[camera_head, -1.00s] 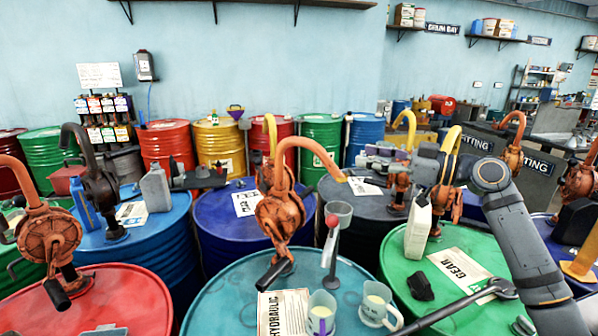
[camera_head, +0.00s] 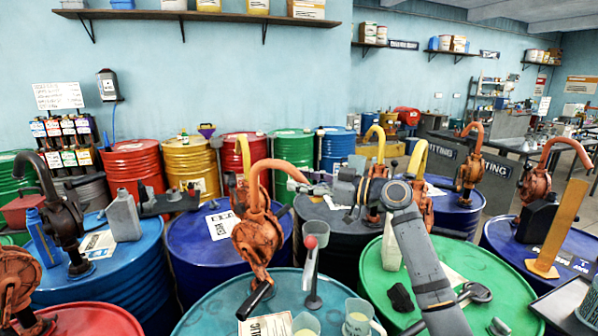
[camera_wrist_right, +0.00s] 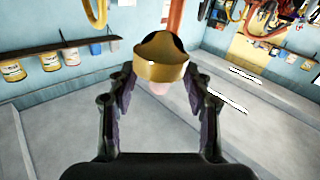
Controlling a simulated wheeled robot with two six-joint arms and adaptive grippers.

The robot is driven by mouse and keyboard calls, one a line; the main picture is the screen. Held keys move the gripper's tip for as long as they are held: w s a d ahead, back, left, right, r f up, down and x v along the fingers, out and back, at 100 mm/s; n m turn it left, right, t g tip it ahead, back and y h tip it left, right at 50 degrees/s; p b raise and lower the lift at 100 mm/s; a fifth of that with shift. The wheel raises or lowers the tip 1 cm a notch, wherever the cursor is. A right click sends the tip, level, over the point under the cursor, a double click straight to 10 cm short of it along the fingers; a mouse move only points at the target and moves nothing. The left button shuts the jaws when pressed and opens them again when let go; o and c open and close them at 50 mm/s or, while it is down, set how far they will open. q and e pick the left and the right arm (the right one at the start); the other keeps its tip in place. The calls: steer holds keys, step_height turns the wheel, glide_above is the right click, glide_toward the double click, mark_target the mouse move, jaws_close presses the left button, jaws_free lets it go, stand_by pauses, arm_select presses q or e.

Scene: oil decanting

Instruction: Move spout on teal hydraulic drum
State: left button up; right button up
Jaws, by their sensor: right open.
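The teal hydraulic drum (camera_head: 215,302) stands at the bottom centre of the head view, with an orange hand pump (camera_head: 257,240) on top. The pump's curved spout (camera_head: 272,165) arches over to the right. My right gripper (camera_head: 300,187) reaches in from the right at the spout's outlet end. In the right wrist view the yellow spout tip (camera_wrist_right: 160,68) lies between the two open fingers of the gripper (camera_wrist_right: 162,85). I cannot tell whether the fingers touch it. My left gripper is not in view.
The green gear drum (camera_head: 378,275) is to the right, the blue drum (camera_head: 205,245) behind. Other pumps crowd around.

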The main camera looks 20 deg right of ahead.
steer(key=shift+w+a, duration=0.25)
steer(key=shift+a, duration=0.05)
steer(key=shift+c, duration=0.4)
jaws_close()
